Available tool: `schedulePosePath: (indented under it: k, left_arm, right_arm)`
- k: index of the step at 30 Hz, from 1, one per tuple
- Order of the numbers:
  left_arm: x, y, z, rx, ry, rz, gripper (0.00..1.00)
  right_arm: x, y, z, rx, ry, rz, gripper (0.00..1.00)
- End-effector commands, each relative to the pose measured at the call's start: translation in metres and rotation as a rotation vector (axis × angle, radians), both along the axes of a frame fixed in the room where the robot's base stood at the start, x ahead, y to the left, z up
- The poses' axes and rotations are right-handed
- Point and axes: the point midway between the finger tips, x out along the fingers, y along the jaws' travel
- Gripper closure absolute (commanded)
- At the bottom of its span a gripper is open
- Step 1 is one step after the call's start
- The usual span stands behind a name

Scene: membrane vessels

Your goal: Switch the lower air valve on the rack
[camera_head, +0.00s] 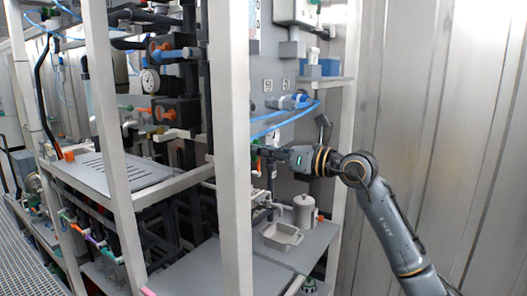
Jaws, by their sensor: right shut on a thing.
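My right arm comes in from the lower right. My right gripper (268,154) points left, just to the right of a white upright post of the rack. It is shut on a small part there, which seems to be the lower air valve; the fingers and the post hide most of it, so its handle position cannot be told. My left gripper is not in view.
White rack posts (231,150) stand close to the gripper on the left. Below, a shelf carries a grey tray (281,237) and a lidded pot (304,212). A pressure gauge (151,81) and dark pipes fill the left bay. A ribbed metal wall (430,110) stands at right.

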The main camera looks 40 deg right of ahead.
Motion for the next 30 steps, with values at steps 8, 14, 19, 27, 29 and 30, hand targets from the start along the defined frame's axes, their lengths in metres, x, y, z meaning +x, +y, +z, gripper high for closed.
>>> schedulePosePath:
  k: [8, 14, 19, 27, 29, 30]
  left_arm:
    - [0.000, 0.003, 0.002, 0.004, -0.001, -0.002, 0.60]
    - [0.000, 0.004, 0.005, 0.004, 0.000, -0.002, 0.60]
    - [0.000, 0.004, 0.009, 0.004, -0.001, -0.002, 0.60]
    - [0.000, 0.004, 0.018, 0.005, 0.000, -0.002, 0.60]
    - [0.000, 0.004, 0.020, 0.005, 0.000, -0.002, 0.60]
    - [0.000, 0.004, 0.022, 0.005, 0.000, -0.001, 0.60]
  right_arm:
    - [0.000, -0.001, 0.001, 0.113, 0.047, -0.002, 1.00]
    - [0.000, -0.001, 0.000, 0.269, 0.113, -0.001, 1.00]
    - [0.000, -0.001, 0.001, 0.419, 0.174, -0.001, 1.00]
    - [0.001, -0.002, 0.001, 0.656, 0.273, -0.001, 1.00]
    - [0.001, -0.002, 0.001, 0.710, 0.294, -0.001, 1.00]
    - [0.001, -0.002, 0.001, 0.746, 0.309, -0.001, 1.00]
